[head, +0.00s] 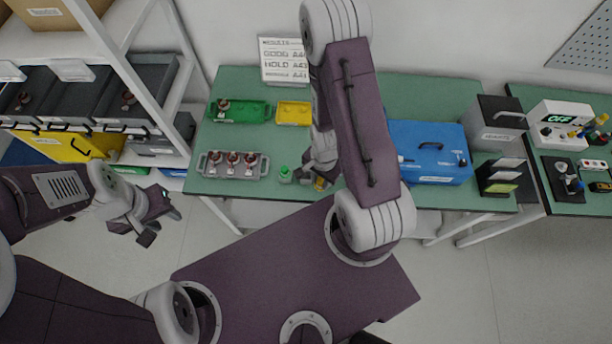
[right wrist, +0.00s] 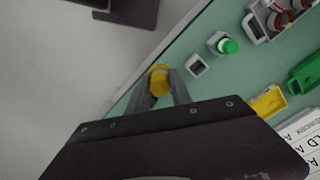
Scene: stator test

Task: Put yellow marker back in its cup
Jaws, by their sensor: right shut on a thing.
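The yellow marker (right wrist: 160,80) is between the fingers of my right gripper (right wrist: 161,88), which is shut on it. In the head view the yellow marker (head: 320,184) shows just below my right gripper (head: 318,176), near the front edge of the green table. An empty whitish square cup (right wrist: 196,65) stands beside the marker, apart from it, in the right wrist view. A green marker (right wrist: 228,46) sits in a similar cup beyond it, also seen in the head view (head: 285,173). My left gripper (head: 160,225) is open and empty, left of the table over the floor.
A grey tray with several parts (head: 264,166) is left of the cups. A green tray (head: 262,111), a yellow tray (head: 283,119) and a sign (head: 284,75) stand behind. A blue box (head: 432,176) is to the right of my right arm.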

